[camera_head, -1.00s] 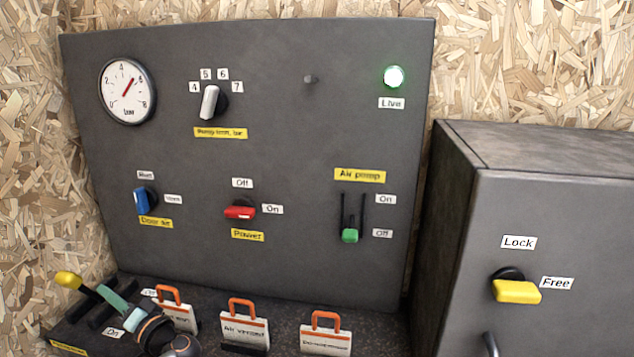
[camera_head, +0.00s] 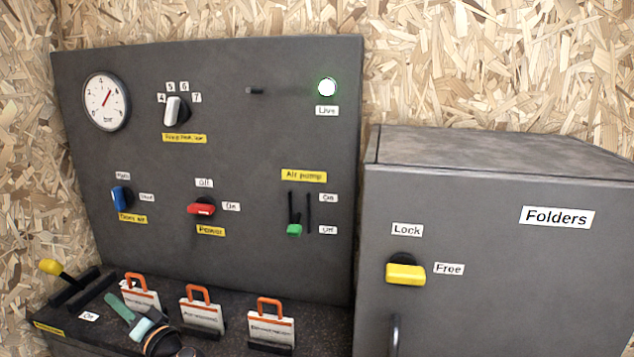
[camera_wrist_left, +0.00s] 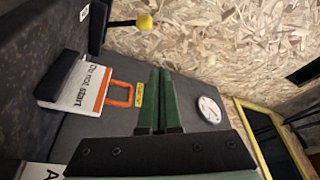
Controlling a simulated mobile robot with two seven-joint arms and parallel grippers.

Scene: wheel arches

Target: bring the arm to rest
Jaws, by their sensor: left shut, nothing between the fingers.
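My left gripper (camera_head: 116,304) shows at the lower left of the head view, with green fingers shut and nothing between them. It is in front of the placards, to the right of the yellow-knobbed lever (camera_head: 52,267) and apart from it. In the left wrist view the shut fingers (camera_wrist_left: 158,98) point up the picture. The lever's yellow knob (camera_wrist_left: 144,22) is beyond them at the top. My right gripper is in neither view.
Several orange-handled placards stand on the dark ledge; one (camera_head: 202,315) is just right of my gripper. Behind rises the grey panel (camera_head: 240,120) with gauge, knobs and switches. A grey cabinet (camera_head: 500,280) with a yellow handle (camera_head: 405,274) stands at right.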

